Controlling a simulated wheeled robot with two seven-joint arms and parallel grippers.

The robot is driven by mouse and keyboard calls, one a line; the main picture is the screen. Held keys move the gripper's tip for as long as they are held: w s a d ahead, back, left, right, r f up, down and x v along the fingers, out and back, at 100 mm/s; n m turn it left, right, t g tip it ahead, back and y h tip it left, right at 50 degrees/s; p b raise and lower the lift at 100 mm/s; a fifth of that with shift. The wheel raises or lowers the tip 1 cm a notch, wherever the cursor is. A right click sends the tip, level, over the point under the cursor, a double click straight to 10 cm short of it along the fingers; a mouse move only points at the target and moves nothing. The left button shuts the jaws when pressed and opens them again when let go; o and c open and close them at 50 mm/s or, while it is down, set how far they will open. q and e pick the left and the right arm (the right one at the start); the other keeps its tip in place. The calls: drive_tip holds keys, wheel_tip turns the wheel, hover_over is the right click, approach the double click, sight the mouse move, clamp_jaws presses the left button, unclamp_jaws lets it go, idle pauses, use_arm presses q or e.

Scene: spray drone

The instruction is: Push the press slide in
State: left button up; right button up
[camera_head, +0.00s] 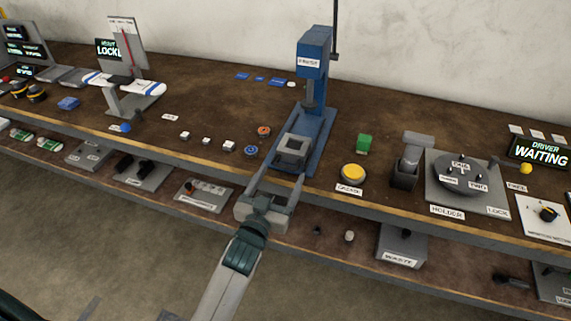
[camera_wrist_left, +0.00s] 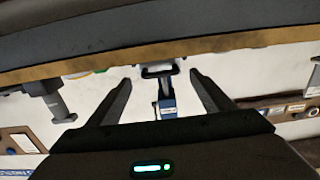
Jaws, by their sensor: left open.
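The blue press (camera_head: 313,55) stands on a blue base on the bench. Its slide is a grey block with a square recess (camera_head: 293,149), sticking out at the front of the base near the bench edge. In the left wrist view a small grey frame, apparently the slide (camera_wrist_left: 158,71), shows between the fingers, with the blue press (camera_wrist_left: 167,107) beyond it. My left gripper (camera_head: 277,178) is open and empty, in front of the slide at the bench's front edge. Whether a fingertip touches the slide I cannot tell. My right gripper is not in view.
Small white blocks and an orange-topped round part (camera_head: 264,131) lie left. A lower shelf under the bench holds a waste bin (camera_head: 402,247).

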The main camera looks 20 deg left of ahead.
sight(285, 168)
use_arm(q)
drive_tip(key=shift+w+d+p, duration=0.1)
drive_tip(key=shift+w+p, duration=0.2)
drive_tip(key=shift+w, duration=2.1)
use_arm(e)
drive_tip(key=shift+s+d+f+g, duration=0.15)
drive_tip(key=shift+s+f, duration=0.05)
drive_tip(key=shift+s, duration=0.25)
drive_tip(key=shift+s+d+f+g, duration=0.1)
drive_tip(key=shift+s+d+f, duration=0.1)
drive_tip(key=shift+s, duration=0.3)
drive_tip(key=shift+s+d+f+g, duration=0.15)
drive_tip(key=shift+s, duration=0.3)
use_arm(q)
drive_tip(key=shift+c, duration=0.3)
